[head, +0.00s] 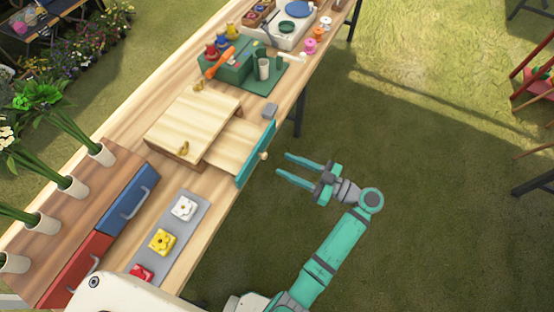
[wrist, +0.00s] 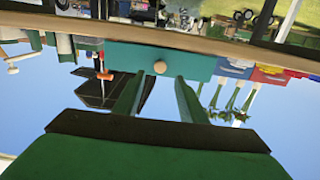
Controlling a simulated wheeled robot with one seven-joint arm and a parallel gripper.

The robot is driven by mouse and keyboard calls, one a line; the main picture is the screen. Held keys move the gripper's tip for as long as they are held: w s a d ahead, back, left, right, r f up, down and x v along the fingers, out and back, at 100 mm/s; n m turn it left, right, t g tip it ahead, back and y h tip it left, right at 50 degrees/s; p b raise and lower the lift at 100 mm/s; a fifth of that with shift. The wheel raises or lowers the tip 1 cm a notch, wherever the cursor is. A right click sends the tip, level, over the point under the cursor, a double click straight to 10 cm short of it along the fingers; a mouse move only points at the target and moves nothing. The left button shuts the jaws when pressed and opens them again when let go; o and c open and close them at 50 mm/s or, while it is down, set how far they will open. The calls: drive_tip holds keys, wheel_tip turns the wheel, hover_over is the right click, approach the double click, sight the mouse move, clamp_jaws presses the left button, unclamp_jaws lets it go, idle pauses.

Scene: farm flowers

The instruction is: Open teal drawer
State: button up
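The teal drawer front (head: 256,152) stands out from a low wooden box (head: 194,122) on the table, with a pale wooden surface (head: 234,142) showing between them. The drawer looks pulled well out. Its round wooden knob (head: 263,156) faces my gripper (head: 281,168). My gripper is open and empty, its fingertips a little to the right of the knob and apart from it. In the wrist view, which looks upside down, the teal front (wrist: 190,64) and knob (wrist: 160,67) show beyond and between my two spread fingers (wrist: 163,85).
A blue drawer (head: 132,198) and a red drawer (head: 78,268) with grey handles are at the lower left. A grey tray (head: 172,218) holds white, yellow and red flower blocks. A green toolbox (head: 228,62) stands farther back. Grass right of the table is clear around my gripper.

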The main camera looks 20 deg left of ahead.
drive_tip(key=shift+s+d, duration=0.2)
drive_tip(key=shift+d, duration=1.65)
drive_tip(key=s+f+m+t+h, duration=0.2)
drive_tip(key=s+f+m+h, duration=0.15)
drive_tip(key=f, duration=0.25)
drive_tip(key=s+a+f+m+t+h, duration=0.1)
drive_tip(key=s+f+m+t+h, duration=0.1)
drive_tip(key=f+m, duration=0.3)
drive_tip(key=s+f+m+t+h, duration=0.2)
drive_tip(key=f+m+h, duration=0.1)
drive_tip(key=f, duration=0.4)
drive_tip(key=s+d+f+m+t+h, duration=0.1)
drive_tip(key=s+d+f+m+h, duration=0.25)
drive_tip(key=s+h, duration=0.2)
drive_tip(key=s+d+r+m+t+h, duration=0.25)
drive_tip(key=s+d+r+h, duration=0.2)
drive_tip(key=s+r, duration=0.55)
drive_tip(key=s+r+t, duration=0.4)
drive_tip(key=r, duration=1)
drive_tip(key=shift+r+n, duration=0.2)
drive_tip(key=shift+n, duration=0.15)
